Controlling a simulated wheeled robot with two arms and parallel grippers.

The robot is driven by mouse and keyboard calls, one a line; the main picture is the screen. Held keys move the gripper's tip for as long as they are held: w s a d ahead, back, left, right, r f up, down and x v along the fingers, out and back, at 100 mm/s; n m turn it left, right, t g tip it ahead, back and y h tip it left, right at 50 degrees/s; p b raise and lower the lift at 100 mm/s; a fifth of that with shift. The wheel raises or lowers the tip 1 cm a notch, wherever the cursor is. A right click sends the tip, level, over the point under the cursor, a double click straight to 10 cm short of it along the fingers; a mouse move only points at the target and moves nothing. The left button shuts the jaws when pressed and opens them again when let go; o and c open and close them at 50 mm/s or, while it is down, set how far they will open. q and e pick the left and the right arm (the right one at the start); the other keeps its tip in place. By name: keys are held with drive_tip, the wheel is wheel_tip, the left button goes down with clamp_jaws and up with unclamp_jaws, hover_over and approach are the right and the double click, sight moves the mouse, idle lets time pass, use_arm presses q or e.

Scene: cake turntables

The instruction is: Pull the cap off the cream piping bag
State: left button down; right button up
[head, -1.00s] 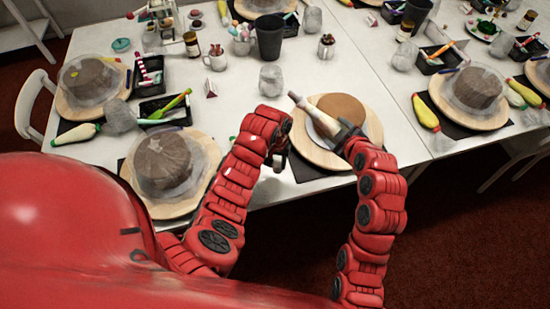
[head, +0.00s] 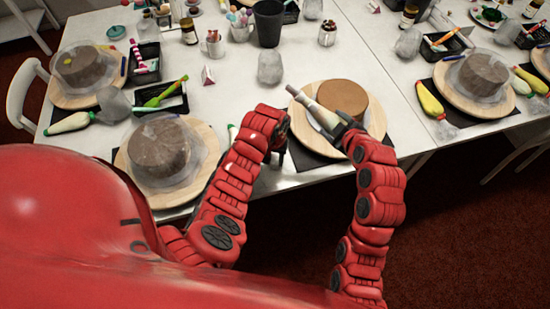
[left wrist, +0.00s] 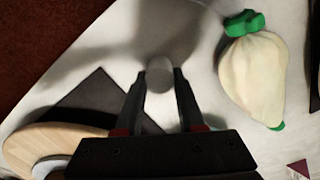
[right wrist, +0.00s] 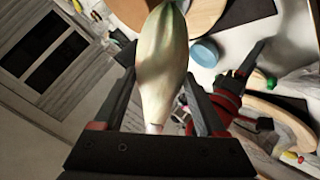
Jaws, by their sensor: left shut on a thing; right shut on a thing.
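The cream piping bag (head: 322,116) is held by my right gripper (head: 346,130), tilted, its narrow end toward the upper left over the brown cake's board. In the right wrist view the pale, greenish bag (right wrist: 164,60) lies between the fingers. My left gripper (head: 278,158) is apart from this bag, to its lower left. Whether anything still covers the held bag's narrow end is too small to tell.
Another cream bag with green ends (left wrist: 256,75) lies on the table beside my left gripper. A brown cake (head: 343,97) sits on a wooden turntable (head: 376,122). A crumpled clear item (head: 270,68) stands behind. A covered cake (head: 158,150) is at left.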

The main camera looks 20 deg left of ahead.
sight(332, 114)
use_arm(q)
drive_tip(key=shift+f, duration=0.1)
idle(0.3)
drive_tip(key=shift+c, duration=2.2)
unclamp_jaws()
drive_tip(key=shift+r+p, duration=0.75)
drive_tip(key=shift+r, duration=0.45)
use_arm(e)
drive_tip(key=shift+r, duration=0.85)
use_arm(q)
drive_tip(key=shift+r+p, duration=0.95)
drive_tip(key=shift+r, duration=0.9)
use_arm(e)
drive_tip(key=shift+r, duration=1)
